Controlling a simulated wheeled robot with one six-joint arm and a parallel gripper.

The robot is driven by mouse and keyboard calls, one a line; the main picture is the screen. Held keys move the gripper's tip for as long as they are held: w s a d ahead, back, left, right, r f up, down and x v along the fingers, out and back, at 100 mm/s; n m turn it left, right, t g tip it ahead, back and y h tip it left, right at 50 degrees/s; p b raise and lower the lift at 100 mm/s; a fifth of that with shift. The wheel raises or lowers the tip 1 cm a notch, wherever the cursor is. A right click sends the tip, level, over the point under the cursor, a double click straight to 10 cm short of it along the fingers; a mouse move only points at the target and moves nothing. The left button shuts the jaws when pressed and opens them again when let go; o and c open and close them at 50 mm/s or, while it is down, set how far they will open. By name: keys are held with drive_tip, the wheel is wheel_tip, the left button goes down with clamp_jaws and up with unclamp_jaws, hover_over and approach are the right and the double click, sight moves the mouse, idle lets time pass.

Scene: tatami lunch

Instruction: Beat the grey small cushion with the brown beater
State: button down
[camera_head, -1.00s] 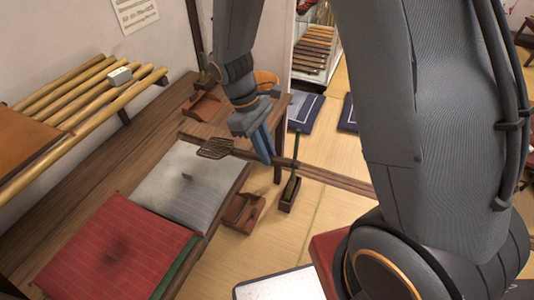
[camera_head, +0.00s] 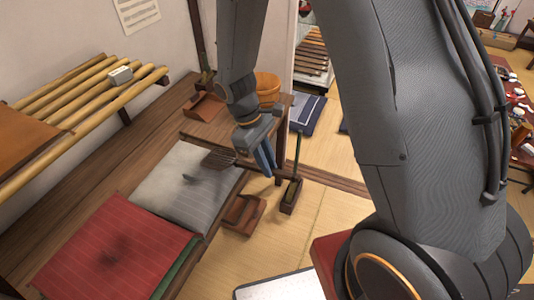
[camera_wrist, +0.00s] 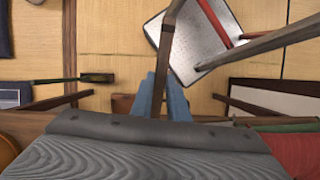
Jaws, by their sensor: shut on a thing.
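The grey cushion (camera_head: 177,205) lies flat on the wooden bench, behind the red cushion, with a small dark patch on its top. My gripper (camera_head: 266,161), with blue fingers, is to the right of the grey cushion, above the bench edge. It is shut on the brown beater, whose lattice head (camera_head: 217,158) reaches left over the cushion's far right corner. A dark shadow shows on the cushion below the head; I cannot tell whether they touch. In the wrist view, a brown shaft (camera_wrist: 168,50) runs up from between the blue fingers (camera_wrist: 165,100).
The red cushion (camera_head: 95,240) is at the front of the bench. A bamboo shelf (camera_head: 90,110) juts from the wall. Tatami to the right is partly free.

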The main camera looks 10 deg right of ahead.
wheel_tip(320, 180, up, 10)
drive_tip(key=p, duration=0.8)
drive_tip(key=shift+f, duration=0.2)
